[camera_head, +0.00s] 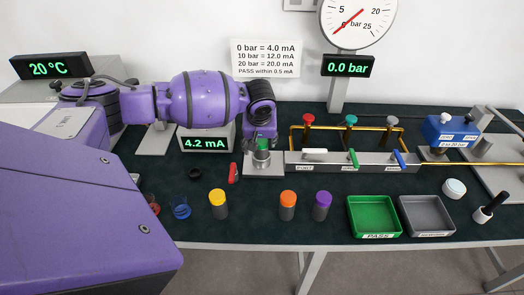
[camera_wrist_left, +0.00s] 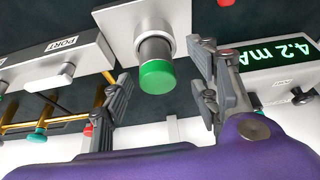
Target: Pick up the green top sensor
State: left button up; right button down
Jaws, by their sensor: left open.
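The green top sensor (camera_head: 263,145) stands upright on a metal block (camera_head: 264,171) at the left end of the port rail. In the left wrist view its green cap (camera_wrist_left: 157,77) and grey body show clearly, with the body seated in the block's round fitting. My left gripper (camera_head: 261,138) is over the sensor, pointing down. In the left wrist view its open fingers (camera_wrist_left: 160,82) lie on either side of the sensor, with visible gaps. My right gripper is in neither view.
Yellow (camera_head: 218,204), orange (camera_head: 288,206) and purple (camera_head: 322,206) top sensors stand in front. A green PASS tray (camera_head: 374,234) and a grey tray (camera_head: 427,233) are at right. The 4.2 mA display (camera_head: 206,143) and a red-handled item (camera_head: 233,173) are close to the gripper.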

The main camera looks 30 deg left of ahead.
pick_arm(q)
jog(key=x, duration=0.4)
jog(key=shift+w+d, duration=0.25)
jog(key=shift+d, duration=0.05)
jog(key=c, duration=1.3)
jog(key=shift+r, duration=0.1)
grip_shut()
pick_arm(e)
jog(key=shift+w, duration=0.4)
